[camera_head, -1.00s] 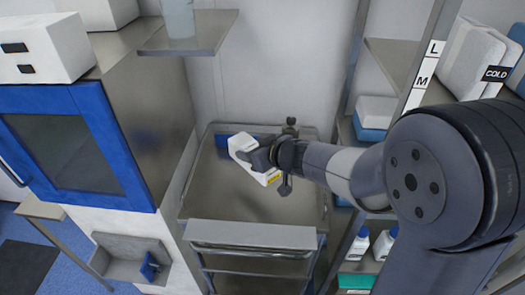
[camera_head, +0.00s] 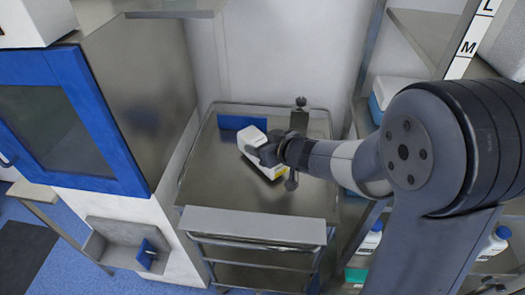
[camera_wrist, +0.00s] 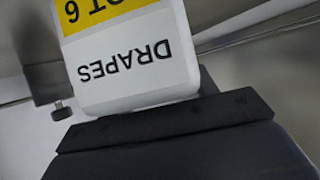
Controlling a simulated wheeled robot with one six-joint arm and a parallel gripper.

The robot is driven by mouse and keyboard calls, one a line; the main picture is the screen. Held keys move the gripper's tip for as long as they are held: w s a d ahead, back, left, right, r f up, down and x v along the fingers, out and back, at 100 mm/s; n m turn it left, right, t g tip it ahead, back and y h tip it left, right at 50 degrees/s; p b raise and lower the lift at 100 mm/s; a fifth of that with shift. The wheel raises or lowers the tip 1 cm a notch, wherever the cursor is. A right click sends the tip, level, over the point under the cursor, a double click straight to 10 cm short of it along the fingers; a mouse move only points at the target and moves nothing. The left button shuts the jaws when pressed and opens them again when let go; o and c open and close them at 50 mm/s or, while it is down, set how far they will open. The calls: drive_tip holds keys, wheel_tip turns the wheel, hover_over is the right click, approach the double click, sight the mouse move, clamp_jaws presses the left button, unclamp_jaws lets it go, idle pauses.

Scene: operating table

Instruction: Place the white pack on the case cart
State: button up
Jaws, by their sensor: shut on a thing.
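The white pack (camera_head: 254,139) is in my gripper (camera_head: 266,153), over the top of the steel cart (camera_head: 215,187) in the head view. My gripper is shut on it, and the pack is tilted. In the wrist view the pack (camera_wrist: 140,65) shows a yellow band and the word DRAPES, upside down. The dark gripper edge (camera_wrist: 165,125) lies across its lower end. I cannot tell whether the pack touches the cart top. The gripper and arm hide part of the pack's right side.
A blue item (camera_head: 235,122) lies at the back of the cart top. A blue-framed cabinet (camera_head: 70,120) stands left, and shelving with bottles (camera_head: 368,240) stands right. The cart top's front left is bare.

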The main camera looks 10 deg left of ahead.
drive_tip(key=shift+w+f, duration=0.1)
drive_tip(key=shift+f, duration=0.5)
drive_tip(key=shift+f, duration=0.15)
drive_tip(key=o, duration=1.1)
drive_tip(key=shift+d, duration=0.1)
drive_tip(key=shift+r, duration=0.3)
drive_tip(key=shift+p+v, duration=1.8)
drive_tip(key=shift+v, duration=4.15)
